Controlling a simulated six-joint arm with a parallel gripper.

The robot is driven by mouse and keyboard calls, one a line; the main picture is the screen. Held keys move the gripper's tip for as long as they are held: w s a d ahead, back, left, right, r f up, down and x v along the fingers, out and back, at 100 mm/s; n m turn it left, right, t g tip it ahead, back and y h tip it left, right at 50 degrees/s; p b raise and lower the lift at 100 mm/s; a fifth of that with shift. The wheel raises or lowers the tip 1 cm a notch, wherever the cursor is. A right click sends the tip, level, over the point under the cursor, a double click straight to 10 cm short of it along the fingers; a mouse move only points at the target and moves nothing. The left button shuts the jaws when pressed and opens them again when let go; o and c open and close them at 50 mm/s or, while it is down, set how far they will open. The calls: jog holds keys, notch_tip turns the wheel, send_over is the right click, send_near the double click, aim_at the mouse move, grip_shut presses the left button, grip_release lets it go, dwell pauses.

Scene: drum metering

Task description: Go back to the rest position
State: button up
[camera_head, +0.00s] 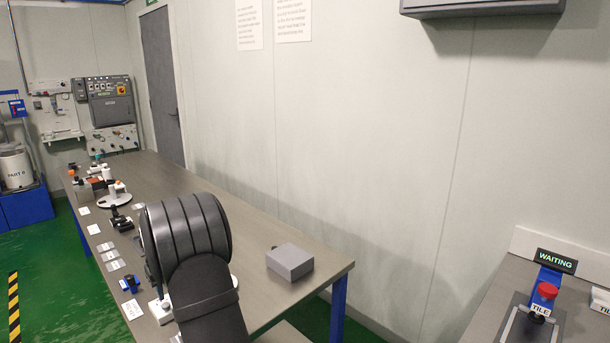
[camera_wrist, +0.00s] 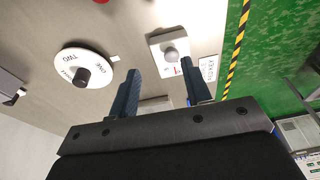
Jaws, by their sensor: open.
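My gripper (camera_wrist: 160,67) shows in the wrist view with its two dark blue fingers spread apart and nothing gripped. A white plate with a grey round knob (camera_wrist: 170,52) lies beyond the fingertips, in line with the gap between them. How far it is from the fingertips I cannot tell. A white round dial (camera_wrist: 68,62) marked ONE and TWO, with a black knob (camera_wrist: 83,76), lies to the left of the fingers. In the head view my dark arm fills the lower middle, and my gripper is hidden behind it.
The long bench (camera_head: 190,185) carries several small devices and label cards along its left edge. A grey box (camera_head: 290,261) sits near its right end. Another bench at right holds a red button (camera_head: 547,291) and a WAITING display (camera_head: 555,261). Bare bench lies toward the wall.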

jog(key=shift+h, duration=0.3)
jog(key=a+f, duration=0.1)
jog(key=w+a+f, duration=0.1)
jog(key=f, duration=0.1)
jog(key=a+f, duration=0.1)
jog(key=shift+w+a+f, duration=0.25)
jog(key=shift+w+a, duration=0.1)
jog(key=shift+w, duration=0.05)
jog(key=r, duration=0.4)
jog(key=shift+d+g, duration=0.25)
jog(key=shift+g, duration=0.05)
jog(key=s+d+f+m+g+y, duration=0.1)
jog(key=s+d+f+m+y, duration=0.1)
jog(key=d+m, duration=0.5)
jog(key=shift+d+f+g+y, duration=0.35)
jog(key=shift+d+y, duration=0.25)
jog(key=shift+d, duration=0.3)
jog(key=o, duration=1.1)
jog(key=shift+c, duration=0.2)
jog(key=shift+o, duration=0.9)
jog(key=s+a+r+n+h, duration=0.1)
jog(key=s+r+n+h, duration=0.3)
jog(key=r, duration=0.8)
jog(key=s+n, duration=0.2)
jog(key=shift+n, duration=0.4)
notch_tip(320, 180, down, 10)
jog(key=shift+s+r, duration=0.1)
jog(key=shift+s, duration=0.05)
